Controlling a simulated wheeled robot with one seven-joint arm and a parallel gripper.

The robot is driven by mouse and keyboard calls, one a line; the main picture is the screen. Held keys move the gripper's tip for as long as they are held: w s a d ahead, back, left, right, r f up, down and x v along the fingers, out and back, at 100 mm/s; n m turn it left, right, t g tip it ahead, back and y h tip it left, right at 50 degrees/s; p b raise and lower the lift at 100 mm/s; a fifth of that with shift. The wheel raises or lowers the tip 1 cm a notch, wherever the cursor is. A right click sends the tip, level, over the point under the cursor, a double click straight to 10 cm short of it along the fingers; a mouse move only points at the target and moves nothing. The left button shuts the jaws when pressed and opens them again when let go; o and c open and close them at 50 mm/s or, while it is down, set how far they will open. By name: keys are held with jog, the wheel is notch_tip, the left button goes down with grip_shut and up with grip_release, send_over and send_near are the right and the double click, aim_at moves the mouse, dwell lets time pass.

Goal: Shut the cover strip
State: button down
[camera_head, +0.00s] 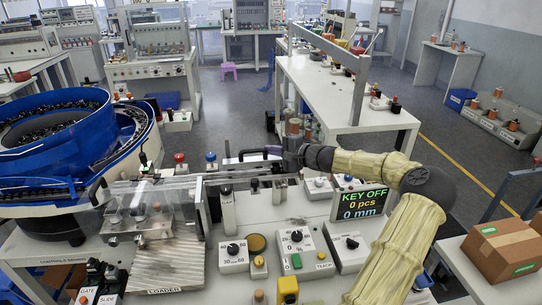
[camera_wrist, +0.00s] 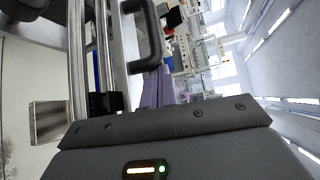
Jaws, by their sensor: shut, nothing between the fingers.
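The cover strip (camera_head: 205,179) looks like the long clear piece along the rail behind the control panel. Whether it is raised or lowered is hard to tell. A black bow handle shows in the wrist view (camera_wrist: 157,38), beside metal rails (camera_wrist: 103,50). My gripper (camera_head: 258,152) is behind the panel, near the handle, reaching left from my arm. Its purple fingers also show in the wrist view (camera_wrist: 156,84). They are shut and empty, with their tips close to the handle. I cannot tell whether they touch it.
A blue bowl feeder (camera_head: 55,120) stands at left. The control panel has knobs, buttons and a display (camera_head: 362,203) reading KEY OFF, 0 pcs, 0 mm. A ribbed loader plate (camera_head: 165,265) lies in front. A cardboard box (camera_head: 505,248) sits at right. Red and blue knobs stand behind the rail.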

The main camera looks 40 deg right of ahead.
jog(key=shift+s+a+f+b, duration=0.2)
jog(key=shift+s+b, duration=0.2)
jog(key=shift+b, duration=0.2)
jog(key=shift+s+a+f+b, duration=0.2)
jog(key=shift+s+b, duration=0.15)
jog(key=shift+b, duration=0.25)
jog(key=shift+s, duration=0.1)
jog(key=shift+s+f, duration=0.1)
jog(key=shift+f, duration=0.05)
